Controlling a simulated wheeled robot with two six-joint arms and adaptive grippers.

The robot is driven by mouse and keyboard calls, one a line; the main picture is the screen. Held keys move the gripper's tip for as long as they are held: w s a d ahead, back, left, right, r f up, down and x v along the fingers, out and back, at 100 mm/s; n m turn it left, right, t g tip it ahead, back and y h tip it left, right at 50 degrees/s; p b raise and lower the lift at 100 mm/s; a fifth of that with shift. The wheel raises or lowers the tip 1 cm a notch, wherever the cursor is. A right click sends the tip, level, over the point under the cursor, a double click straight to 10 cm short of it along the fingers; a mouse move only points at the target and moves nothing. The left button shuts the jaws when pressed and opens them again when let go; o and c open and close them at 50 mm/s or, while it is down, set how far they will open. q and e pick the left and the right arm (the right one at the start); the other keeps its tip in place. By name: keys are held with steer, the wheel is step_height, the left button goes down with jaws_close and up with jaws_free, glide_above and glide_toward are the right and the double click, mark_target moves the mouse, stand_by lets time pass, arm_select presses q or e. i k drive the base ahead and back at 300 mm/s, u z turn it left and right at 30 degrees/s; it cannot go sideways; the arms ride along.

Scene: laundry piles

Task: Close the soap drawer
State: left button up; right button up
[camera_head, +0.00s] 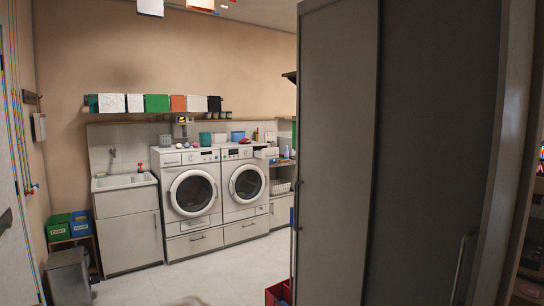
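Two white front-loading machines stand side by side against the far wall, a left machine (191,190) and a right machine (244,184). Both round doors look shut. What looks like the soap drawer (171,159) is at the upper left of the left machine's front panel. It is too small here to tell how far it stands out. Neither of my grippers is in view.
A tall grey cabinet (335,150) blocks the right side close by. A sink cabinet (128,225) stands left of the machines. Green and blue bins (60,226) and a grey bin (69,276) are at far left. A red crate (277,292) is low by the cabinet. The middle floor (200,285) is clear.

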mark_target(270, 153)
steer(key=z, duration=0.35)
steer(key=i, duration=1.8)
steer(key=u, duration=1.1)
steer(key=i, duration=5.05)
steer(key=z, duration=2.35)
steer(key=i, duration=2.05)
steer(key=u, duration=0.05)
